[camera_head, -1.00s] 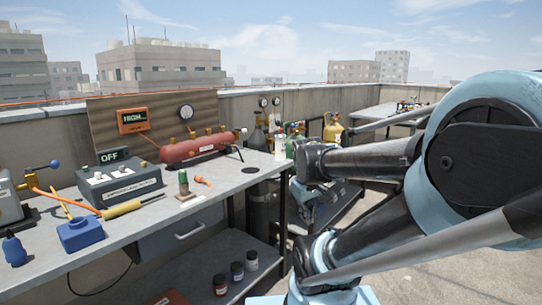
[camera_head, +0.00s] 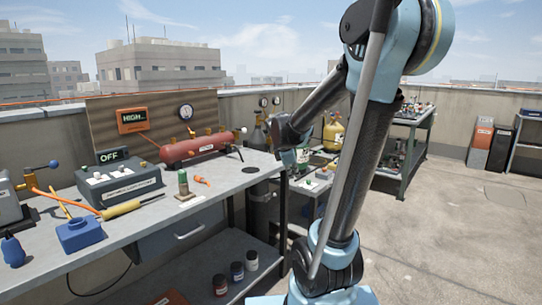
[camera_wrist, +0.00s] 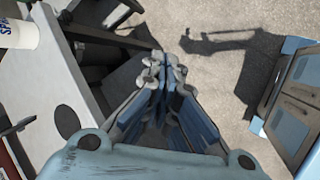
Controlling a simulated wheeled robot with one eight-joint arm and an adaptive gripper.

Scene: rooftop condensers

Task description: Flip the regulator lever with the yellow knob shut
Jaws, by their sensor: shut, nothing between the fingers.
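I cannot make out a lever with a yellow knob for certain. A lever with a blue knob (camera_head: 54,164) stands at the far left. My gripper (camera_wrist: 165,70) is shut and empty in the wrist view, its fingers together over the floor beside the bench. In the head view it hangs beyond the bench's right end, apart from the tank and partly hidden by my arm.
The HIGH display (camera_head: 132,120) and a round gauge (camera_head: 186,111) are on the backboard. A switch box (camera_head: 118,183), a blue block (camera_head: 79,235) and a yellow-handled tool (camera_head: 120,209) crowd the bench's left. A yellow cylinder (camera_head: 333,136) stands behind. Floor (camera_head: 460,225) at right is clear.

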